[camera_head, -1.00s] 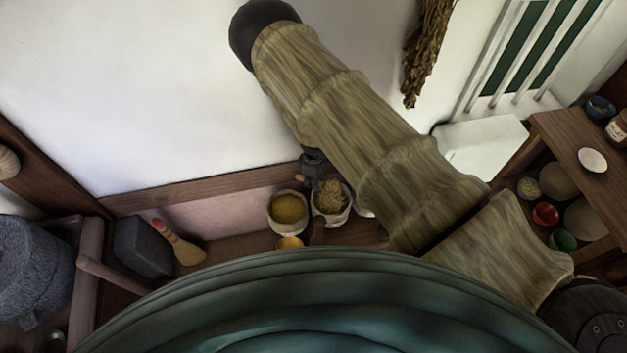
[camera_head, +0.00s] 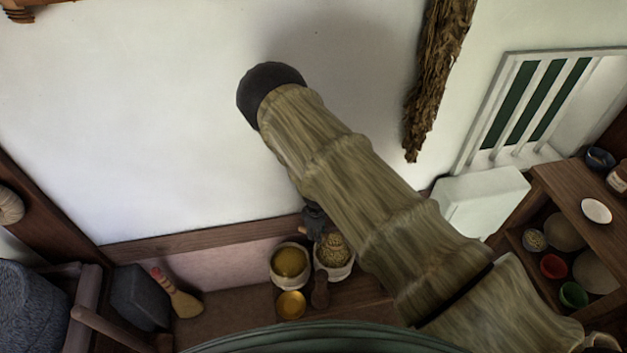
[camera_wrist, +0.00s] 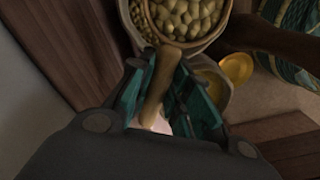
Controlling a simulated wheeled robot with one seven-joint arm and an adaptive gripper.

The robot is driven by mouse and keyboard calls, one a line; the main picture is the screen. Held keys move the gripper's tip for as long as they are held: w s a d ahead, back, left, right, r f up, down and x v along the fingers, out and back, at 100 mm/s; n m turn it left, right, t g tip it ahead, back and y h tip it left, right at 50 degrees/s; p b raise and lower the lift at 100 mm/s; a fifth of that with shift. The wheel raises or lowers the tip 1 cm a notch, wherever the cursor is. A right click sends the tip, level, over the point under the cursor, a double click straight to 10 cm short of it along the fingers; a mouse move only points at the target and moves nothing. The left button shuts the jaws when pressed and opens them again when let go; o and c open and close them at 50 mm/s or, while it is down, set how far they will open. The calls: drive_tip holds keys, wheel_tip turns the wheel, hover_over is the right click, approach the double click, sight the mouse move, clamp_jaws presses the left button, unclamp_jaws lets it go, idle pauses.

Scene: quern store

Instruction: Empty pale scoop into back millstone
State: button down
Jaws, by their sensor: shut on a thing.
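The pale scoop (camera_wrist: 164,68) has its light wooden handle between my gripper's teal fingers (camera_wrist: 161,88) in the wrist view. My gripper is shut on that handle. The scoop's round bowl, at the top edge of that view, holds large pale grains. In the head view my gripper (camera_head: 315,219) is small and dark, at the sack of pale grain (camera_head: 334,262) by the wall, partly hidden by my arm. A large rough grey stone (camera_head: 32,310) is cut off at the lower left. I cannot tell whether it is the back millstone.
A sack of yellow meal (camera_head: 290,281) stands left of the grain sack, with a golden bowl (camera_head: 291,305) in front. A brush (camera_head: 181,298) and a dark grey block (camera_head: 139,297) lie further left. Shelves with bowls (camera_head: 560,239) stand at right. A dried bundle (camera_head: 437,80) hangs on the wall.

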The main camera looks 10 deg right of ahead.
sight(316, 245)
wheel_tip(316, 245, down, 3)
drive_tip(key=b, duration=0.2)
drive_tip(key=shift+b, duration=0.35)
drive_tip(key=shift+f+y+b, duration=0.3)
drive_tip(key=shift+f+y, duration=0.1)
drive_tip(key=shift+f, duration=0.95)
drive_tip(key=shift+t, duration=0.3)
drive_tip(key=shift+r, duration=0.1)
drive_tip(key=shift+d+r, duration=0.15)
drive_tip(key=shift+r, duration=0.15)
drive_tip(key=s+d+r+m, duration=0.1)
drive_tip(key=s+r+m, duration=0.2)
drive_tip(key=r, duration=0.6)
drive_tip(key=s+d+r+m, duration=0.2)
drive_tip(key=r+m, duration=0.3)
drive_tip(key=r, duration=0.5)
drive_tip(key=s+d+r+m, duration=0.2)
drive_tip(key=s+r+m, duration=0.1)
drive_tip(key=r, duration=0.6)
drive_tip(key=shift+s+r+m+t+h, duration=0.2)
drive_tip(key=shift+s+m+t+h, duration=0.15)
drive_tip(key=shift+s, duration=0.4)
